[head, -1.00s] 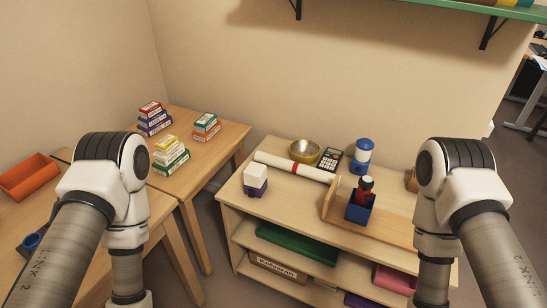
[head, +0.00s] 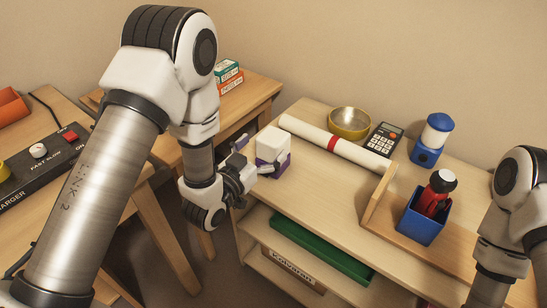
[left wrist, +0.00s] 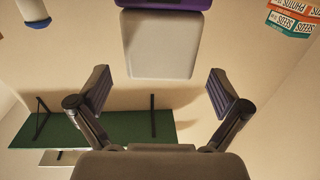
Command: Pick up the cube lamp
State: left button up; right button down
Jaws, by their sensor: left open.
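The cube lamp, a white rounded cube on a purple base (head: 274,145), stands upright on the left end of the wooden shelf top. My left gripper (head: 258,158) is open at the lamp's left front side, its fingers reaching toward it. In the left wrist view, which looks upside down, the white cube (left wrist: 160,45) lies just beyond the open fingers (left wrist: 158,88), centred between them and not gripped. My right arm shows at the right edge of the head view, but its gripper is out of sight.
Behind the lamp lie a white roll with a red band (head: 332,143), a brass bowl (head: 349,124) and a calculator (head: 384,138). Shelf top in front of the roll is clear.

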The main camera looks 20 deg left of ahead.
aim_at(280, 129)
pick_arm(q)
jog(key=x, duration=0.4)
jog(key=shift+w+d, duration=0.1)
jog(key=shift+w, duration=0.1)
jog(key=shift+s+r, duration=0.1)
jog(key=c, duration=1.9)
